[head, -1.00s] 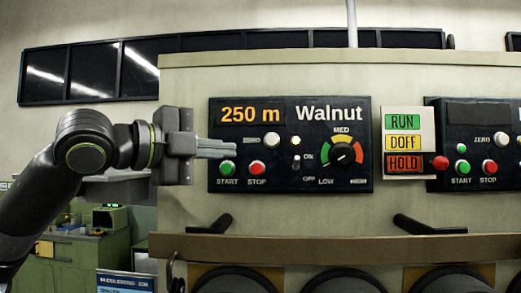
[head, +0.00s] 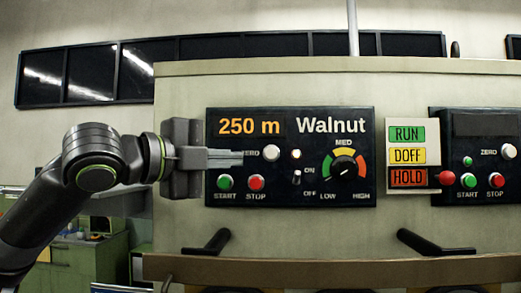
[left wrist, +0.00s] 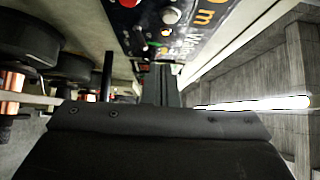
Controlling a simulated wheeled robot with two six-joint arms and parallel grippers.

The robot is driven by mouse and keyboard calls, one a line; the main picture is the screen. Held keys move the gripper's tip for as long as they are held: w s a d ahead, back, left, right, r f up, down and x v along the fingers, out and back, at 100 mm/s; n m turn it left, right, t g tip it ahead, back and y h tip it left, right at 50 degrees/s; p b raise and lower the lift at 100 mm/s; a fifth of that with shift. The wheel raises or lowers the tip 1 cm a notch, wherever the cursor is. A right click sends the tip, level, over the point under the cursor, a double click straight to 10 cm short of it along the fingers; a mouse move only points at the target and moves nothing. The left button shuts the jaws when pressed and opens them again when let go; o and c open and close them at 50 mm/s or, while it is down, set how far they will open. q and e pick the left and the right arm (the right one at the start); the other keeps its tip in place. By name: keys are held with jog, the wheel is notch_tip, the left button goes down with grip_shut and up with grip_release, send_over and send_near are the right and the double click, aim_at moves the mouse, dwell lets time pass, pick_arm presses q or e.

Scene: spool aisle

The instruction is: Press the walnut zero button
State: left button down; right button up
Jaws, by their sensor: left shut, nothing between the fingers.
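The Walnut panel (head: 290,190) is a black control box on the machine front, with an orange "250 m" display (head: 249,127). Its zero button (head: 271,153) is a round white knob below the display's right end; it also shows near the top of the left wrist view (left wrist: 171,15). My left gripper (head: 240,158) is shut and empty, pointing right, its tips just left of the zero button in the head view. The tips partly cover the "ZERO" label. Whether they stand off in front of the panel, I cannot tell. My right gripper is not in view.
Green start (head: 225,182) and red stop (head: 256,182) buttons sit just below the fingers. A toggle switch (head: 296,177) and a speed dial (head: 344,170) lie right of the zero button. A RUN/DOFF/HOLD sign (head: 408,155) and a second panel (head: 480,130) stand further right. Black handles (head: 208,245) jut out below.

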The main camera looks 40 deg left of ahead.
aim_at(271, 153)
pick_arm(q)
jog(key=p+x, duration=0.2)
jog(key=x, duration=0.1)
jog(key=a+p+x, duration=0.1)
jog(key=p+x, duration=0.1)
jog(key=x, duration=0.1)
jog(key=a+p+x, duration=0.1)
jog(key=p+x, duration=0.1)
jog(key=x, duration=0.1)
jog(key=shift+w+r, duration=0.1)
jog(key=shift+w, duration=0.2)
jog(key=shift+w+a, duration=0.3)
jog(key=shift+a, duration=0.05)
jog(key=shift+d, duration=0.1)
